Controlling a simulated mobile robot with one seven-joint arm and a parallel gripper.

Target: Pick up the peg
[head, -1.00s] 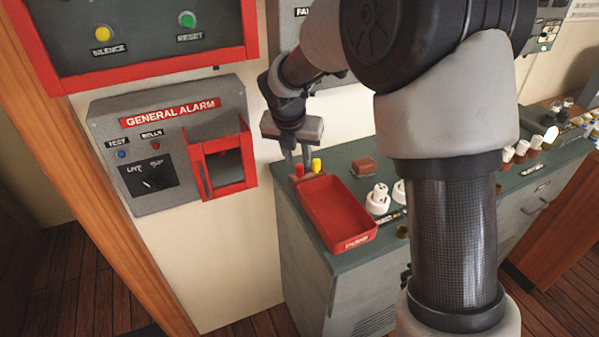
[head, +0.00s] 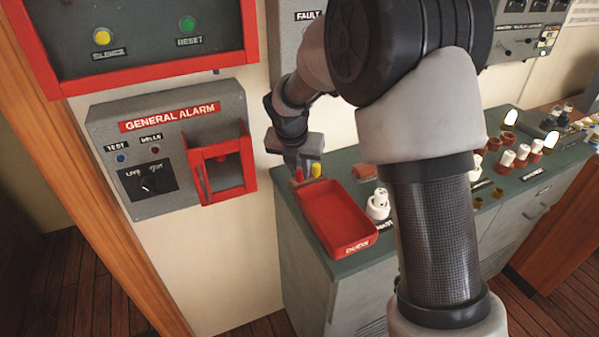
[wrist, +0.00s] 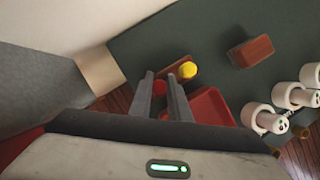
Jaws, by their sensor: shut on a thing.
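A red peg (head: 298,174) and a yellow peg (head: 316,170) stand side by side at the far left corner of the green cabinet top. My gripper (head: 303,168) is down at these pegs. In the wrist view my gripper (wrist: 162,95) has its two fingers on either side of the red peg (wrist: 160,87) and is shut on it. The yellow peg (wrist: 188,70) is just to the right, outside the fingers. A brown block shows at the pegs' base. The lower part of the red peg is hidden by the fingers.
A red tray (head: 348,250) lies right in front of the pegs. A reddish-brown block (head: 364,171) and white fittings (head: 378,205) are to the right. The grey General Alarm box (head: 160,150) is on the wall at left.

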